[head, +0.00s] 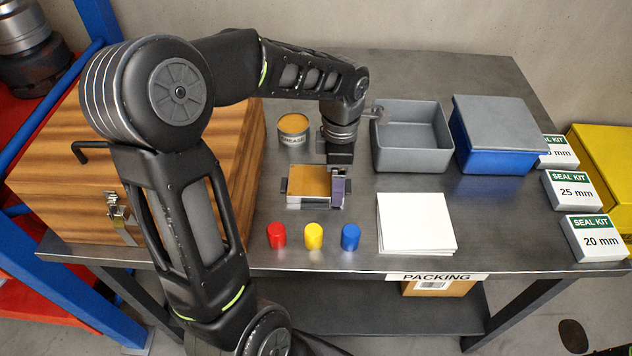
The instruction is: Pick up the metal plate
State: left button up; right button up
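I cannot clearly single out a metal plate. A low block with an orange-tan top (309,181) and a silvery front edge lies on the table, with a purple piece (338,191) at its right end. Small dark grey parts show at both its sides. My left gripper (341,167) points down at the back right of this block, close to it. Its fingertips are mostly hidden, so I cannot tell whether they are open, shut or touching it. My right gripper is not in view.
A grease tin (293,130) stands behind the block; red (277,235), yellow (314,236) and blue (350,237) cylinders stand in front. Right are white sheets (415,223), an open grey bin (411,153), a lidded blue box (498,135) and seal kits (571,191). A wooden case (60,190) stands left.

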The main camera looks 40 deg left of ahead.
pick_arm(q)
jog(key=c, duration=1.4)
jog(key=shift+r, duration=0.15)
notch_tip(320, 180, up, 10)
dwell(0.5)
